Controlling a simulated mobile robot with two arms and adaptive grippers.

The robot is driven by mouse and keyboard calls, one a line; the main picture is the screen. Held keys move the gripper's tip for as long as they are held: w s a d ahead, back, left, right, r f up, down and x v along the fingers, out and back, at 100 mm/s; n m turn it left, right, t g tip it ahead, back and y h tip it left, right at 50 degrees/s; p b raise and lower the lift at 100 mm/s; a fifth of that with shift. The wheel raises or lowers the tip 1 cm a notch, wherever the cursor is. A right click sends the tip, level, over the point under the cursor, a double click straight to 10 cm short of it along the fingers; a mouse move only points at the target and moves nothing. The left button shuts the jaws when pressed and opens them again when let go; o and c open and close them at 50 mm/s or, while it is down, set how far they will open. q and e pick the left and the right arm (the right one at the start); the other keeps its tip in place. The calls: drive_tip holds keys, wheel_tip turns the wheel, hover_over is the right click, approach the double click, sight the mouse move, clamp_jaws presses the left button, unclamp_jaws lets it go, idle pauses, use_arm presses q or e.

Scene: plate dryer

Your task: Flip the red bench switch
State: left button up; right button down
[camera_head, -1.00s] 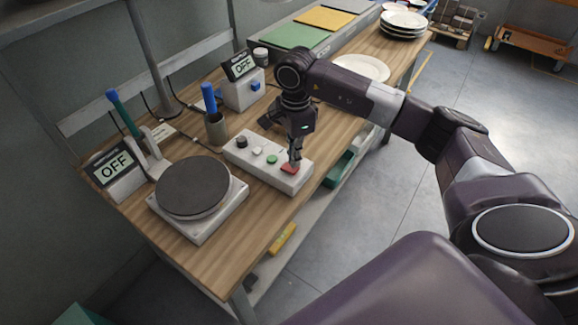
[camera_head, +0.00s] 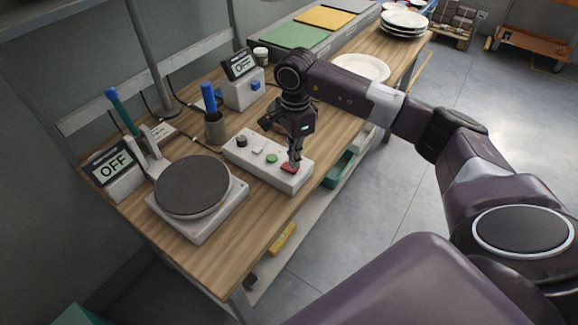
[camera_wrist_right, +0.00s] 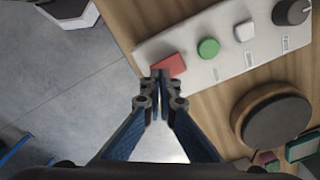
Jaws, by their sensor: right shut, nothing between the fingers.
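The red bench switch (camera_head: 288,168) sits at the near right end of a white control box (camera_head: 262,167) on the wooden bench. It also shows in the right wrist view (camera_wrist_right: 171,64) as a red rocker. My right gripper (camera_head: 294,162) points down with its fingertips at the switch. In the wrist view the shut, empty fingers (camera_wrist_right: 159,78) are at the switch's edge and hide a little of it. I cannot tell how firmly they touch it. My left gripper is not in view.
The box also carries a green button (camera_wrist_right: 208,47), a white switch (camera_wrist_right: 244,31) and a dark knob (camera_wrist_right: 291,12). A hot plate (camera_head: 193,186) stands left, its display (camera_head: 113,168) reading OFF. A pen cup (camera_head: 215,128) and a second display unit (camera_head: 240,66) stand behind the box.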

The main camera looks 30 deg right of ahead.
drive_tip(key=shift+f+b, duration=0.65)
drive_tip(key=shift+f, duration=0.2)
drive_tip(key=shift+r, duration=0.1)
drive_tip(key=shift+r+p, duration=2)
drive_tip(key=shift+r, duration=1.5)
drive_tip(key=shift+f, duration=0.1)
